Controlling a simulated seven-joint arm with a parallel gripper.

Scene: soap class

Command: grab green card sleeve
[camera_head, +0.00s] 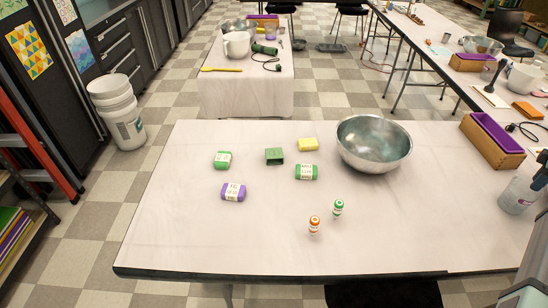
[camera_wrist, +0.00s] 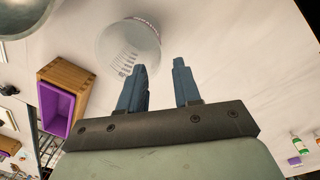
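The green card sleeve (camera_head: 274,156) stands on the near table in the head view, a small dark green open box shape. It sits between a green-wrapped soap (camera_head: 223,159) on its left and another green-wrapped soap (camera_head: 306,172) on its lower right. I cannot make out the sleeve in the wrist view. My gripper (camera_wrist: 161,76) shows in the wrist view with its two blue-grey fingers apart and nothing between them. It is at the right side of the table, far from the sleeve, near a clear marked container (camera_wrist: 130,45).
A yellow block (camera_head: 308,144), a purple-wrapped soap (camera_head: 233,192) and a metal bowl (camera_head: 373,144) surround the sleeve. Two small bottles, orange-capped (camera_head: 314,225) and green-capped (camera_head: 337,208), stand nearer the front. A wooden box with purple lining (camera_head: 492,143) is at right. The table's left front is clear.

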